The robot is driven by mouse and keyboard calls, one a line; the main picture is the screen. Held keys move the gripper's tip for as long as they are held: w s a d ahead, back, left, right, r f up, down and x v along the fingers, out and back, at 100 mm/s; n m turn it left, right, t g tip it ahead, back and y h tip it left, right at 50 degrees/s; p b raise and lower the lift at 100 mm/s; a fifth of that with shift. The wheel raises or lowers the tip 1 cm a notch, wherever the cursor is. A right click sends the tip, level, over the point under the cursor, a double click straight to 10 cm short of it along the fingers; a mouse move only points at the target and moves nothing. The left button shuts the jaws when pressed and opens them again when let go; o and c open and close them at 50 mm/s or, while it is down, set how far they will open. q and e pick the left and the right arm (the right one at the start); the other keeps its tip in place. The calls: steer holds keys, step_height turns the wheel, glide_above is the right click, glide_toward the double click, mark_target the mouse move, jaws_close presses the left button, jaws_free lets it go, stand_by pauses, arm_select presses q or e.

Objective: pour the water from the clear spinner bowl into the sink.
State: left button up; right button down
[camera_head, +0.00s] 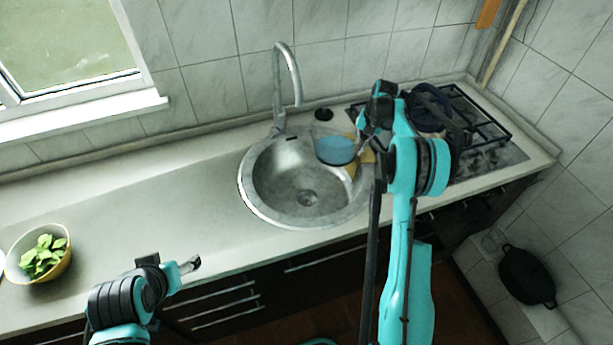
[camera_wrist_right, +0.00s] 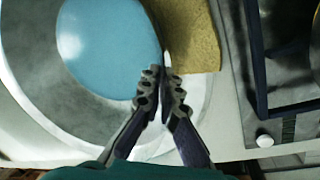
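The clear spinner bowl (camera_head: 335,150) shows mainly as a disc of blue water at the right edge of the sink (camera_head: 262,205). Its clear wall is hard to make out. The water also fills the upper left of the right wrist view (camera_wrist_right: 108,45). My right gripper (camera_head: 362,147) is at the bowl's right side. In the wrist view its fingers (camera_wrist_right: 158,80) are nearly together at the edge of the water, apparently closed on the bowl's rim. My left gripper (camera_head: 190,265) is at the counter's front edge, away from the bowl; its finger gap is too small to judge.
A faucet (camera_head: 287,85) stands behind the sink. A tan board (camera_head: 365,157) lies right of the bowl, beside the stove (camera_head: 490,150) with a dark pot (camera_head: 428,108). A bowl of green leaves (camera_head: 40,262) stands far left. The counter between is clear.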

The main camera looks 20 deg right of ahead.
steer(key=shift+w+d+r, duration=0.1)
steer(key=shift+w+d, duration=0.05)
steer(key=shift+w, duration=0.1)
steer(key=shift+s+r, duration=0.15)
steer(key=shift+f, duration=0.2)
